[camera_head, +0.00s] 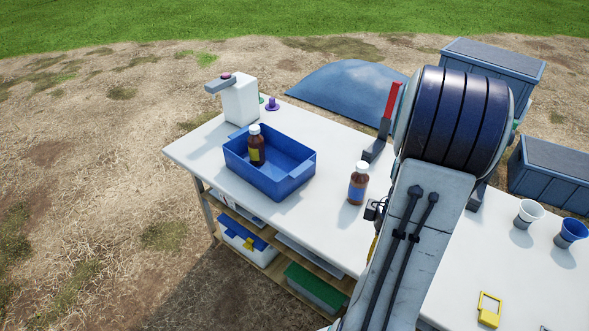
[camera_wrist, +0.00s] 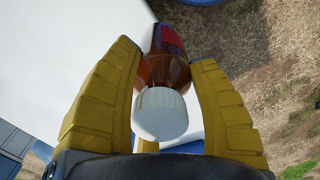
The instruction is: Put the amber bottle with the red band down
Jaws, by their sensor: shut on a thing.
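The amber bottle with the red band (camera_wrist: 163,70) shows in the wrist view with its white cap toward the camera. My gripper (camera_wrist: 163,56) is shut on it, one yellow finger on each side. The red band is partly visible beyond the fingers at the top. The far end of the bottle is out of sight, so I cannot tell whether it touches the white table (camera_wrist: 75,60). In the head view my arm hides this bottle and nearly all of the gripper.
On the table (camera_head: 330,215) stand a blue tray (camera_head: 290,185) holding a yellow-labelled amber bottle (camera_head: 256,150), a blue-labelled amber bottle (camera_head: 357,185), a white dispenser (camera_head: 241,100) and two cups (camera_head: 528,212) (camera_head: 571,232). A red-handled tool (camera_head: 391,101) stands near the back edge. The table's front middle is clear.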

